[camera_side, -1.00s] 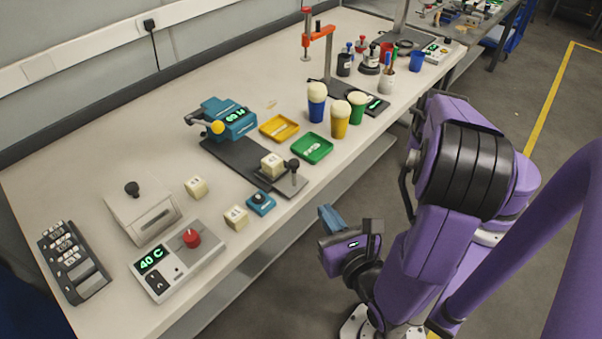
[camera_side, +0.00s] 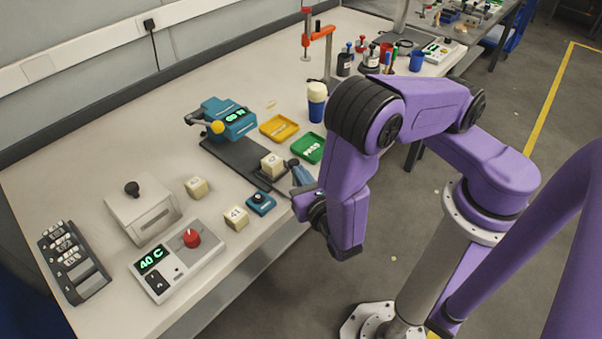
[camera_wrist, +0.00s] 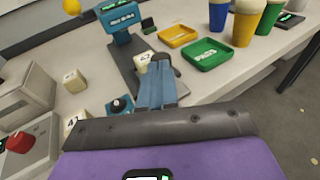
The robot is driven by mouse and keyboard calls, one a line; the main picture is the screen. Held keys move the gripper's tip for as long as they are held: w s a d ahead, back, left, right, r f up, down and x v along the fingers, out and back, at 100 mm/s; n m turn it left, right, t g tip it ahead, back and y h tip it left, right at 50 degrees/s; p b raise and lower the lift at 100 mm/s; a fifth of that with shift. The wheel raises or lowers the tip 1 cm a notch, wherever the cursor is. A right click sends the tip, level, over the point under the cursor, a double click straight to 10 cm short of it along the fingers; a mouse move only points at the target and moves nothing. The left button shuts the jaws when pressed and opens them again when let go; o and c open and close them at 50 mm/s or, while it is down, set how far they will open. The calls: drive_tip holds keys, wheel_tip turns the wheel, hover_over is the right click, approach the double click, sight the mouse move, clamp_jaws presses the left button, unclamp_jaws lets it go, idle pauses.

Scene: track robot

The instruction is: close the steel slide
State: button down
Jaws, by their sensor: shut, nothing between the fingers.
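The steel slide (camera_side: 279,185) is a grey carriage at the near end of a dark rail (camera_side: 232,155), away from the blue press unit (camera_side: 229,119). A cream block (camera_side: 272,165) sits on it, and its black knob (camera_side: 293,163) stands at the near side. My gripper (camera_side: 298,170) is shut and empty, its blue fingers right by the knob. In the wrist view the fingers (camera_wrist: 160,75) cover much of the slide, and the block (camera_wrist: 142,62) shows just beyond them. I cannot tell whether the fingers touch the knob.
A yellow tray (camera_side: 279,127) and a green tray (camera_side: 308,148) lie right of the rail. A small blue knob box (camera_side: 261,203) and a numbered cream block (camera_side: 236,218) are at the left. A blue cup with a cream top (camera_side: 317,100) stands behind my arm.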

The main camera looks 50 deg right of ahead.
drive_tip(key=shift+w+d, duration=0.15)
drive_tip(key=shift+w, duration=0.1)
drive_tip(key=w, duration=1.2)
drive_tip(key=shift+f, duration=0.1)
drive_tip(key=shift+w, duration=0.5)
drive_tip(key=shift+d, duration=0.1)
